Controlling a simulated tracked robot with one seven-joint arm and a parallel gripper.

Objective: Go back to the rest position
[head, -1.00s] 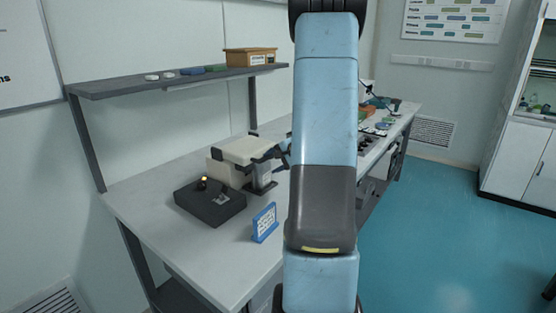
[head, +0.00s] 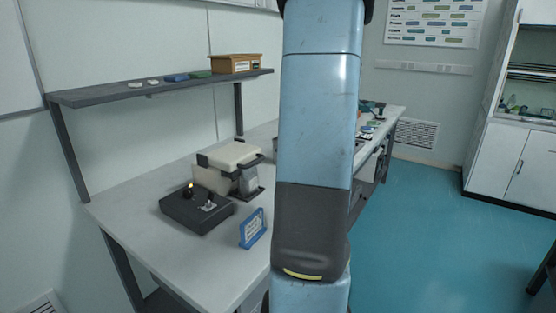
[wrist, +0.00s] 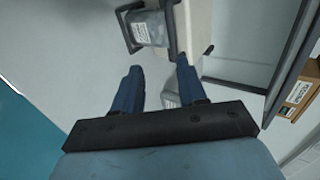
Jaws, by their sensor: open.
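My gripper (wrist: 159,65) shows in the wrist view with its two blue fingers apart and nothing held between them. In the head view it is hidden behind my own blue arm, which fills the middle of the picture. The cream device (head: 230,154) with a clear container (head: 249,181) at its front stands on the light bench (head: 190,258). In the wrist view the device (wrist: 195,25) and its labelled container (wrist: 148,28) lie beyond the fingertips, apart from them. A small pale object (wrist: 170,99) shows between the fingers; I cannot tell what it is.
A black control box (head: 190,212) with a lit yellow button and a blue sign (head: 252,229) stand near the bench's front. A shelf (head: 120,93) above holds a wooden box (head: 236,64) and small items. Open blue floor (head: 430,220) lies to the right.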

